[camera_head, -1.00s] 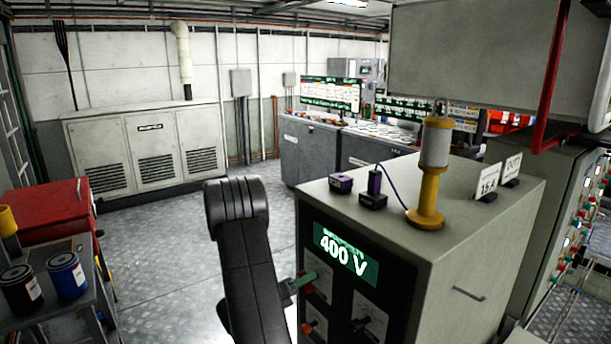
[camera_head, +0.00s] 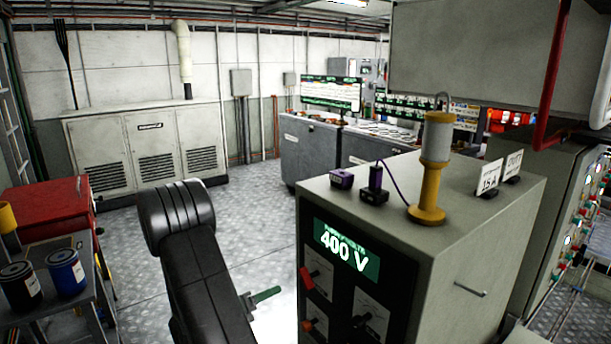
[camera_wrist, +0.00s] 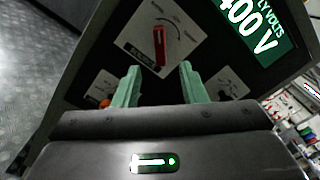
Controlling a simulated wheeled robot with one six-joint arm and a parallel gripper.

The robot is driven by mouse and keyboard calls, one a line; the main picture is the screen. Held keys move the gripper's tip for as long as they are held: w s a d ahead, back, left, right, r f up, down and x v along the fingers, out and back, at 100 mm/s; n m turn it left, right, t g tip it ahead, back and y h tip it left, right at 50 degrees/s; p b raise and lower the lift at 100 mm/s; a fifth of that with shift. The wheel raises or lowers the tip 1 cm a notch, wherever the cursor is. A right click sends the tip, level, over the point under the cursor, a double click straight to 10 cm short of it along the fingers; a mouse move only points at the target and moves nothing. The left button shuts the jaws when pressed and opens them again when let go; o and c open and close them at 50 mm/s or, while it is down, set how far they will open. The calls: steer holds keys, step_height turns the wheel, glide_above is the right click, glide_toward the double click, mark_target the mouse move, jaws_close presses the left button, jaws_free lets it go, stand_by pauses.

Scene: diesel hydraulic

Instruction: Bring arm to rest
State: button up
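My arm reaches in from the bottom of the head view, left of the grey cabinet (camera_head: 470,240) with the green 400 V display (camera_head: 346,250). A green finger of my gripper (camera_head: 265,295) shows there, apart from the cabinet front. In the wrist view my gripper (camera_wrist: 160,69) has its two green fingers spread, with nothing between them. Beyond them is the red-handled rotary switch (camera_wrist: 159,46) on the dark panel, its handle close to upright in that view. The red handle also shows in the head view (camera_head: 307,278).
On the cabinet top stand a yellow-based lamp (camera_head: 427,195), small purple-and-black items (camera_head: 374,187) and label cards. At left are a red box (camera_head: 48,208) and a cart with a dark can (camera_head: 20,287) and a blue can (camera_head: 66,273). Open floor lies behind my arm.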

mark_target(302, 279)
steer(key=p+x, duration=0.1)
steer(key=x, duration=1.1)
steer(key=shift+d, duration=0.1)
steer(key=shift+w+d+f+b, duration=0.15)
steer(key=shift+f+b, duration=0.05)
steer(key=shift+b, duration=0.15)
steer(key=shift+m+b, duration=0.45)
steer(key=shift+m, duration=0.25)
steer(key=m+b, duration=0.3)
steer(key=m, duration=0.1)
steer(key=shift+r+m+b, duration=0.1)
steer(key=shift+m+b, duration=0.2)
steer(key=shift+b, duration=0.05)
steer(key=shift+r+m+b, duration=0.15)
steer(key=shift+m+b, duration=0.3)
steer(key=shift+m, duration=0.25)
steer(key=shift+s+d, duration=0.1)
steer(key=shift+s, duration=0.15)
